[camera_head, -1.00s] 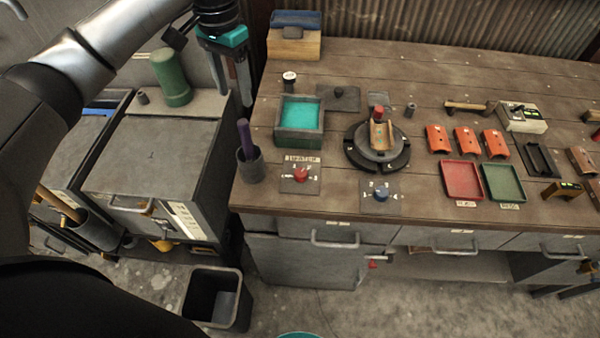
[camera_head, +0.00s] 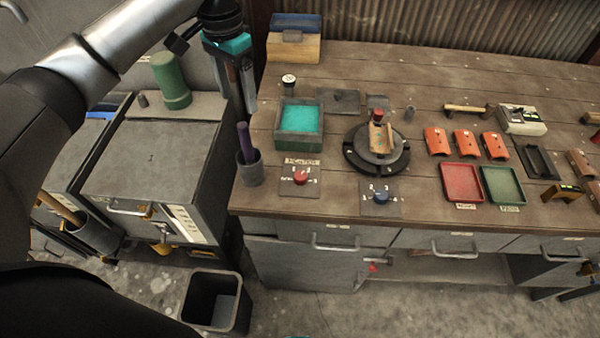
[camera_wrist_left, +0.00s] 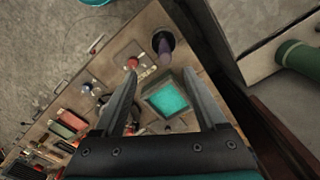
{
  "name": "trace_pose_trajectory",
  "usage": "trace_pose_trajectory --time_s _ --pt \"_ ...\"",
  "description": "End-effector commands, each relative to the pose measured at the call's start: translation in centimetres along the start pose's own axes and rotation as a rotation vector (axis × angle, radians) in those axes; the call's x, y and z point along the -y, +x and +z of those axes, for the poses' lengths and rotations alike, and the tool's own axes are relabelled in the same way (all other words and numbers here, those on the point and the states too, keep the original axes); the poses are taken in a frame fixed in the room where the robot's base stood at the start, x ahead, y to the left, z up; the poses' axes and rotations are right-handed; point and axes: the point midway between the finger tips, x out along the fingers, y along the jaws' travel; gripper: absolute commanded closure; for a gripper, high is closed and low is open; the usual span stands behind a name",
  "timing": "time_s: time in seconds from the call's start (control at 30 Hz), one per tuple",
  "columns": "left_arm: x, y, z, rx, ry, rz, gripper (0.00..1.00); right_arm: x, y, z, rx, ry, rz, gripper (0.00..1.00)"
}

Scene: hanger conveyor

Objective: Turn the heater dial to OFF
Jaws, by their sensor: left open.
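A red dial (camera_head: 301,176) sits on a dark plate near the bench's front left edge, with a small label above it too small to read surely. My left gripper (camera_head: 244,108) is open and empty, high at the bench's back left corner, well apart from both dials. My right gripper is not in view.
A cup (camera_head: 250,168) with a purple-handled tool stands left of the red dial. A teal-filled tray (camera_head: 300,140) lies behind it. A round turntable (camera_head: 353,152) stands behind the blue dial. A grey cabinet (camera_head: 150,155) with a green cylinder (camera_head: 171,82) stands to the left.

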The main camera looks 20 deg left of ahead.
Motion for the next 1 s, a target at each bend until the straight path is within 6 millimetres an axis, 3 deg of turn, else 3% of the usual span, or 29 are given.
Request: trace_pose_trajectory --time_s 0.6,0.8,1.0 --pt "-7.5 8.0 -5.0 -0.034 1.362 -0.020 0.26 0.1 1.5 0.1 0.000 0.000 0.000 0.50" --pt "-9.0 9.3 -5.8 -0.037 1.642 -0.034 0.26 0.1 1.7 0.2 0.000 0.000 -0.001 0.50" --pt "-9.4 10.2 -6.0 -0.038 1.717 -0.038 0.26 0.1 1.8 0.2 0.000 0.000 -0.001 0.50"
